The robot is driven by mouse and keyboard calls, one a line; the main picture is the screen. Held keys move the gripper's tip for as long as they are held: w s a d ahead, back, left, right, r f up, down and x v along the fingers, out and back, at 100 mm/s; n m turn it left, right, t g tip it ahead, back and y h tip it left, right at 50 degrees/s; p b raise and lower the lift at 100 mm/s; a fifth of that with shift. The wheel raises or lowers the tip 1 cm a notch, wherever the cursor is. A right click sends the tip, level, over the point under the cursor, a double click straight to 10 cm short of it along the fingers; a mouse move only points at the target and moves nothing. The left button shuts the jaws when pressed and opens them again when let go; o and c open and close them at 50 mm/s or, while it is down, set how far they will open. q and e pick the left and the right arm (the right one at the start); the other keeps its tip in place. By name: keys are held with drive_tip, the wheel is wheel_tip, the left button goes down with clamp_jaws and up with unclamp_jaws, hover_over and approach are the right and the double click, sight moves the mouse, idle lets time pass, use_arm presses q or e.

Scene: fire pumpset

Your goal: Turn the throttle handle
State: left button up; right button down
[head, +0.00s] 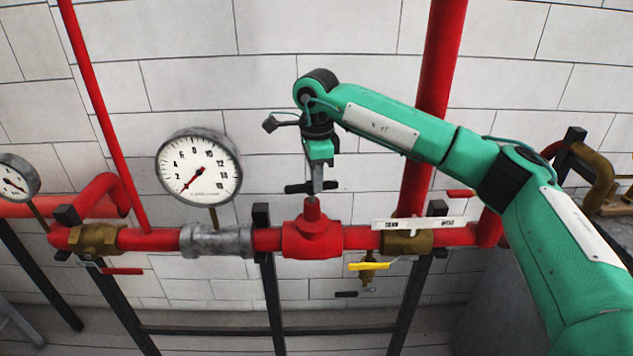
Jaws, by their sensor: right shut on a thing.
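The throttle handle appears to be the short black crossbar (297,188) just above the red stem of the red valve body (312,240) on the pipe, in the middle of the head view. My right arm reaches in from the right and points straight down over it. My right gripper (316,182) is shut on the crossbar, whose ends stick out on both sides. The fingers hide the middle of the bar, so its exact angle is hard to tell. My left gripper is not in view.
The red horizontal pipe (157,239) runs across in front of a white block wall. A large gauge (199,166) stands left of the valve. A yellow lever (368,266) hangs below the pipe at right, under a white label plate (426,224). Black posts support the pipe.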

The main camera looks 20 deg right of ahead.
drive_tip(key=n+b, duration=0.1)
drive_tip(key=n, duration=0.2)
drive_tip(key=shift+w+f+b, duration=0.1)
drive_tip(key=shift+w+b, duration=0.05)
drive_tip(key=shift+b, duration=0.2)
drive_tip(key=shift+w+n+b, duration=0.15)
drive_tip(key=shift+n+b, duration=0.4)
drive_tip(key=shift+n, duration=1.35)
drive_tip(key=c, duration=1.4)
unclamp_jaws()
